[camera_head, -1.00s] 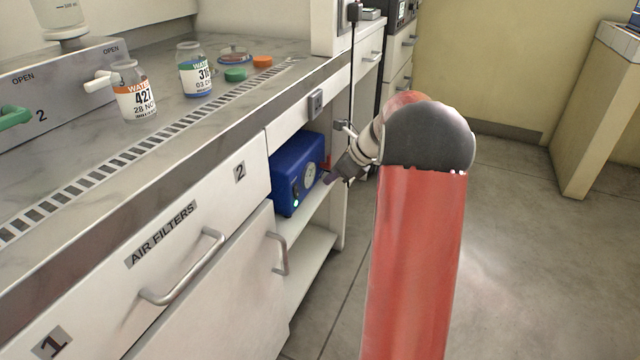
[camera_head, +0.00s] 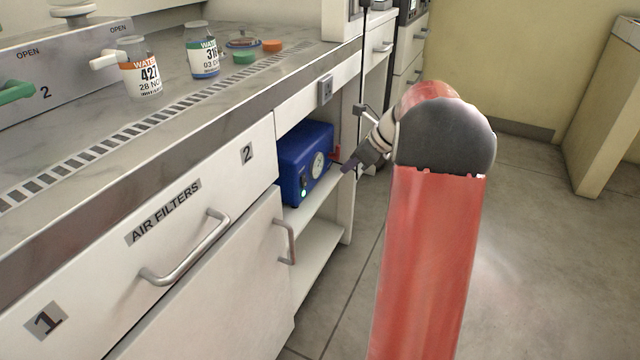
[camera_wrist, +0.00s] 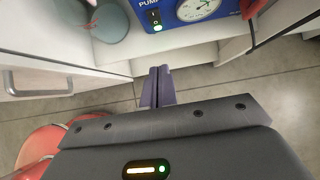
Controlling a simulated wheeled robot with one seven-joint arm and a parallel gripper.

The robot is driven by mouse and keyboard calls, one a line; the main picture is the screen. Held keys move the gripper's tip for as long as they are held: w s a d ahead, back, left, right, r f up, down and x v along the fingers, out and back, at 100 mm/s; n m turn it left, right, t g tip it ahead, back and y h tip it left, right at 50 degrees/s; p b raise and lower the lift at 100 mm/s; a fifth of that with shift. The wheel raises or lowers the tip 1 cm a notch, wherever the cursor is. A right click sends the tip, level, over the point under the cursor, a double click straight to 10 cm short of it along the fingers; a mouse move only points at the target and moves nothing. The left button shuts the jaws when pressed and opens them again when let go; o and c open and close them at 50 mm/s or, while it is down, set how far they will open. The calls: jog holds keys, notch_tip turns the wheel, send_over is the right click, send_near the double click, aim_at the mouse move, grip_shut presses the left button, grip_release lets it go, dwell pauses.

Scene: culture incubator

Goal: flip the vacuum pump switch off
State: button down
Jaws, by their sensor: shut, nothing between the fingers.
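The blue vacuum pump (camera_head: 306,160) sits on a shelf in the open bay under the bench. Its front has a round gauge (camera_wrist: 197,8), a small black switch (camera_wrist: 154,17) and a lit green light (camera_wrist: 157,28), which are clear in the wrist view. Which way the switch is tilted is too small to tell. My gripper (camera_head: 347,167) is just right of the pump front in the head view. In the wrist view its fingers (camera_wrist: 157,70) are together and empty, below the switch and light, apart from the pump.
The shelf edge (camera_wrist: 175,50) lies between my fingers and the pump in the wrist view. A cabinet door handle (camera_head: 285,242) sticks out left of the bay. A red lever or tube (camera_wrist: 250,12) is right of the pump. Open floor (camera_head: 530,270) lies to the right.

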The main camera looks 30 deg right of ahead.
aim_at(304, 180)
jog(key=shift+r, duration=0.1)
jog(key=w+a+r+b+x, duration=0.1)
jog(key=x, duration=1.1)
jog(key=shift+w+a, duration=0.35)
jog(key=shift+w, duration=0.25)
